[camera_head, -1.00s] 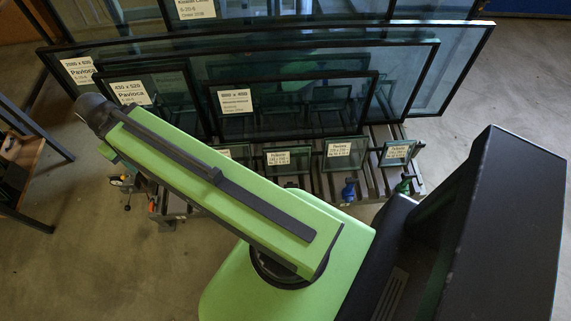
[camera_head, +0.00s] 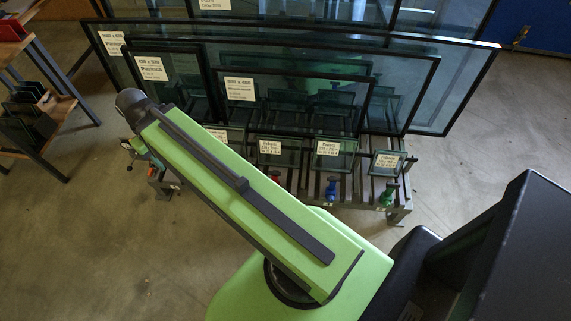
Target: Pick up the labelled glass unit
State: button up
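Several dark-framed glass units with white labels lean on a rack. A mid-size labelled unit (camera_head: 300,112) stands at the front centre, with a smaller labelled unit (camera_head: 180,100) left of it. A large wide labelled unit (camera_head: 420,70) stands behind both. Small labelled panes, such as one at the middle (camera_head: 334,160) and one at the right (camera_head: 381,163), stand in a row along the rack's front. Which unit is meant, I cannot tell. My green arm crosses in front of the rack's left part and hides some panes. My gripper does not show clearly.
The metal rack (camera_head: 397,215) carries blue (camera_head: 331,190) and green (camera_head: 388,197) clamp-like parts at its front. A bench (camera_head: 62,82) with dark items stands at the left. A blue surface (camera_head: 540,30) is at the back right. Grey floor is clear at the right.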

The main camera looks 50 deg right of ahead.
aim_at(280, 152)
jog(key=z, duration=0.2)
jog(key=i, duration=0.85)
jog(key=u, duration=0.1)
